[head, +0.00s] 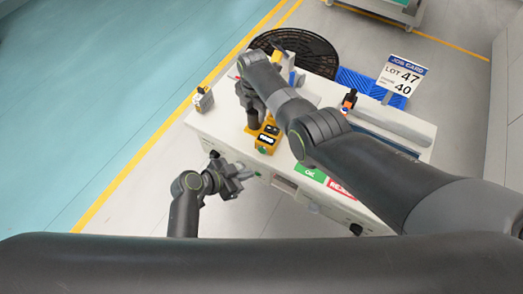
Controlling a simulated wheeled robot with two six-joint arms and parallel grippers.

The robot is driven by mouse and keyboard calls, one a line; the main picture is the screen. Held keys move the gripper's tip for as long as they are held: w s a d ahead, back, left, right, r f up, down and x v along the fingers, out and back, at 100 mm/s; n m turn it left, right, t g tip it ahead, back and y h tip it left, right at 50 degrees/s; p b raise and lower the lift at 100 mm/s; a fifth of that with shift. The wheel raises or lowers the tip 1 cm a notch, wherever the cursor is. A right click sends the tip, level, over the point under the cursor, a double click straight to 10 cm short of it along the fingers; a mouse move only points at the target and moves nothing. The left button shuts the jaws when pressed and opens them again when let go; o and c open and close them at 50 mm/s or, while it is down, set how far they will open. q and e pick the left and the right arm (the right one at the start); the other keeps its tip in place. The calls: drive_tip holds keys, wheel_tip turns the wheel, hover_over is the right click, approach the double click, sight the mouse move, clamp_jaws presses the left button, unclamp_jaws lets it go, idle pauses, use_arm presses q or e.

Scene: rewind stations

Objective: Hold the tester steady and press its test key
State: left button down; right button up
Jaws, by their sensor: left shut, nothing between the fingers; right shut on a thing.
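The yellow tester (267,140) with dark panels on its face is at the left front part of the white bench. My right gripper (252,119) reaches down from above to the tester's far end and is shut on it; my own arm partly hides the grip. My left gripper (241,178) is shut and empty. It appears low in front of the bench's near edge, below and to the left of the tester in the picture, apart from it. The test key is too small to make out for sure.
The white bench (205,119) also carries a small device (202,99) at left, a green OK label (311,173), a red label (341,188) and a black-and-orange item (348,101). A job card (401,76) stands by a blue strip at the back. Open floor lies left.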

idle(0.3)
drive_tip(key=o, duration=1.3)
drive_tip(key=shift+r, duration=0.1)
